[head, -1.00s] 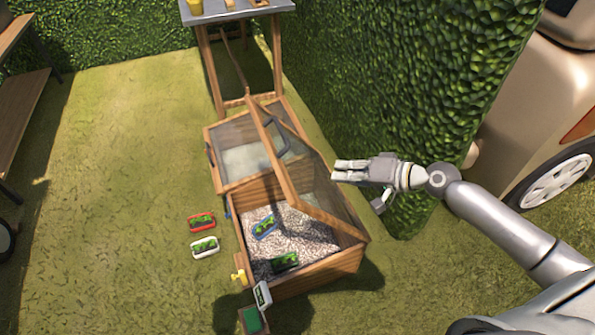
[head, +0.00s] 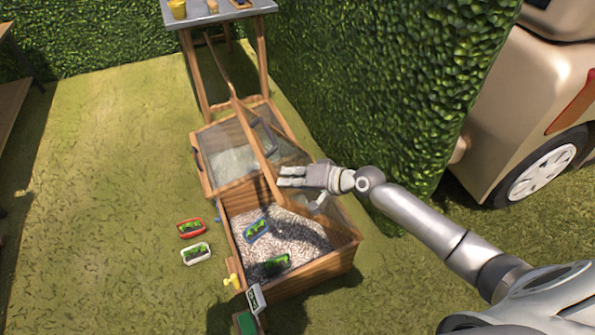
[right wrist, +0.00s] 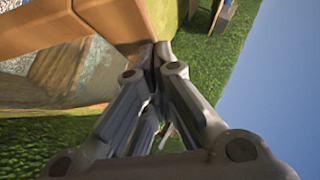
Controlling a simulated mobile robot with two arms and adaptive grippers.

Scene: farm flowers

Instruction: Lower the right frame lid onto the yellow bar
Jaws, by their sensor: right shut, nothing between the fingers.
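The wooden frame (head: 330,268) stands on the grass with its near, gravel-filled section open. The right frame lid (head: 248,135), a wood-edged clear panel, is raised and tilted over that section. A small yellow piece, likely the yellow bar (head: 233,281), sits at the near left corner of the frame. My right gripper (head: 281,177) is shut and empty, in front of the raised lid in the head view; I cannot tell whether it touches. The right wrist view shows its closed fingers (right wrist: 155,62) beside wooden edges. My left gripper is not in view.
A blue tray (head: 256,231) and a green-filled tray (head: 275,265) lie on the gravel. Red (head: 191,228) and white (head: 196,253) trays lie on the grass at left. A hedge (head: 390,90) and a vehicle (head: 530,110) stand at right. A table (head: 220,14) stands behind.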

